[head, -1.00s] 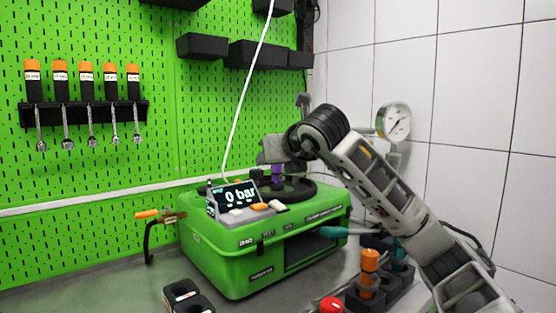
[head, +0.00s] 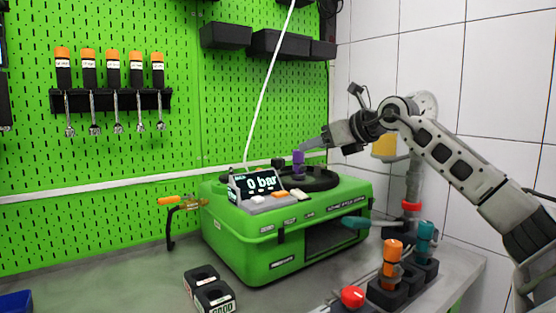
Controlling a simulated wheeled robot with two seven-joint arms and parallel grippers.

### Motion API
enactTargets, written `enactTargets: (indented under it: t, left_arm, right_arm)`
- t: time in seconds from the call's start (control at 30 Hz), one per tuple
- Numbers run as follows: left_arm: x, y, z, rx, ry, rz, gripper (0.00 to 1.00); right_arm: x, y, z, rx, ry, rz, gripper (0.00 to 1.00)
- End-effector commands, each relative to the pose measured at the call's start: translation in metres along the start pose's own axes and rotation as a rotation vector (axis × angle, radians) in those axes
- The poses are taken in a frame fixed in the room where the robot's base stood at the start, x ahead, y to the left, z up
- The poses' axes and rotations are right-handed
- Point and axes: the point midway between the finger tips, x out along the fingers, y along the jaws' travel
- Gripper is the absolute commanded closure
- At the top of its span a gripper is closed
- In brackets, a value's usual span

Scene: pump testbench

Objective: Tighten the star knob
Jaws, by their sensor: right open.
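A small purple part (head: 298,160), which looks like the star knob, stands upright above a black round disc (head: 322,180) on top of the green pump case (head: 285,230). Its star shape is too small to make out. My right gripper (head: 308,144) comes in from the right, open, with its fingers pointing left. Its fingertips are close beside the purple part, slightly above and to the right. I cannot tell whether they touch it. My left gripper is not in view.
A display reading 0 bar (head: 258,185) sits on the case's left. A gauge (head: 424,103) is partly hidden behind my right arm. Orange (head: 392,255) and teal (head: 425,238) tools stand in black holders near a red button (head: 352,297). A white cable hangs from above.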

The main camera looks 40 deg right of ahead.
Motion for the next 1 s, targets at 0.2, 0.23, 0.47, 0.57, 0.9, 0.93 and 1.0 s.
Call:
enactTargets:
  t: [0.2, 0.23, 0.47, 0.57, 0.9, 0.93, 1.0]
  left_arm:
    - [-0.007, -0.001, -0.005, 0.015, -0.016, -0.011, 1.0]
    - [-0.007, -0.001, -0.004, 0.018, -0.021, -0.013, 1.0]
    - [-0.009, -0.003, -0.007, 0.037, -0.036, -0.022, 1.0]
    - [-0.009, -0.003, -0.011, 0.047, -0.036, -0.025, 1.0]
    - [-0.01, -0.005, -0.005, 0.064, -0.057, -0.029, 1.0]
    - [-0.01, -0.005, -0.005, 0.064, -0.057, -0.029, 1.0]
    - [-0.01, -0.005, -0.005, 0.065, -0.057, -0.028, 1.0]
  right_arm:
    - [0.044, 0.003, 0.004, 0.003, 0.001, 0.006, 0.45]
    - [0.051, 0.003, 0.004, 0.004, 0.001, 0.006, 0.45]
    - [0.101, 0.003, 0.003, 0.003, 0.002, 0.005, 0.45]
    - [0.118, 0.003, 0.002, 0.003, 0.002, 0.004, 0.45]
    - [0.146, 0.002, 0.0, 0.001, 0.002, 0.001, 0.45]
    - [0.146, 0.002, 0.0, 0.0, 0.002, 0.001, 0.45]
    - [0.146, 0.002, 0.0, 0.0, 0.002, 0.001, 0.45]
